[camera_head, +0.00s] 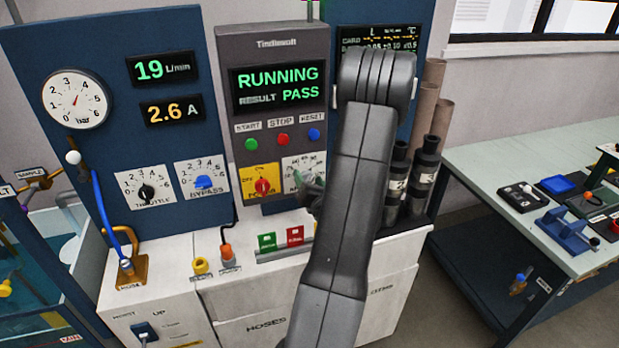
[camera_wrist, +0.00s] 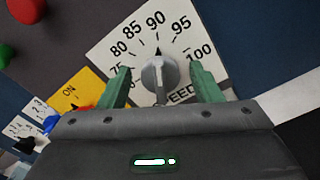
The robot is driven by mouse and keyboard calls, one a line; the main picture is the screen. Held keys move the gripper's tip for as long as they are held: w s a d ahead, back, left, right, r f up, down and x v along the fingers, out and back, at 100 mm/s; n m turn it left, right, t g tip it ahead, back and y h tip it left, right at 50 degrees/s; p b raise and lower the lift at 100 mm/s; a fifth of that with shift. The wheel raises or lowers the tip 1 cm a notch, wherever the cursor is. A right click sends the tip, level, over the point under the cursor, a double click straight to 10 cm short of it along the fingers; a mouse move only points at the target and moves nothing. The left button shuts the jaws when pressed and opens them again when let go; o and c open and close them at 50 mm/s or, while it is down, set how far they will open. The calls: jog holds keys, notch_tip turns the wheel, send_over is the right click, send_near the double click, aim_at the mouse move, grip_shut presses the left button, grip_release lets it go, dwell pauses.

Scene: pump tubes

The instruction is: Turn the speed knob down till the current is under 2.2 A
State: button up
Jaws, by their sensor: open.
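The speed knob (camera_wrist: 158,75) is a grey knob on a white dial marked 75 to 100 in the wrist view. Its pointer is near 90. My gripper (camera_wrist: 161,82) has its green fingers spread, one on each side of the knob, with gaps to both. In the head view my gripper (camera_head: 308,186) is at the speed dial (camera_head: 301,162), and my arm hides part of that panel. The current display (camera_head: 173,110) reads 2.6 A.
The grey panel screen (camera_head: 278,88) reads RUNNING and PASS. A red power knob (camera_head: 263,187) on a yellow plate sits just left of the speed dial. Start, stop and reset buttons (camera_head: 283,138) are above. Dark cylinders (camera_head: 423,175) stand to the right of my arm.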

jog(key=shift+w, duration=0.1)
jog(key=c, duration=1)
jog(key=shift+o, duration=0.2)
jog(key=shift+f+n+b, duration=0.15)
jog(key=shift+n+b, duration=0.15)
jog(key=shift+b, duration=0.75)
jog(key=n+b, duration=0.2)
jog(key=b, duration=0.1)
jog(key=shift+a+f, duration=0.1)
jog(key=n+b, duration=0.2)
jog(key=b, duration=0.1)
jog(key=shift+n+b, duration=0.3)
jog(key=shift+b, duration=0.1)
jog(key=shift+n+b, duration=0.3)
jog(key=shift+b, duration=0.05)
jog(key=shift+r, duration=0.25)
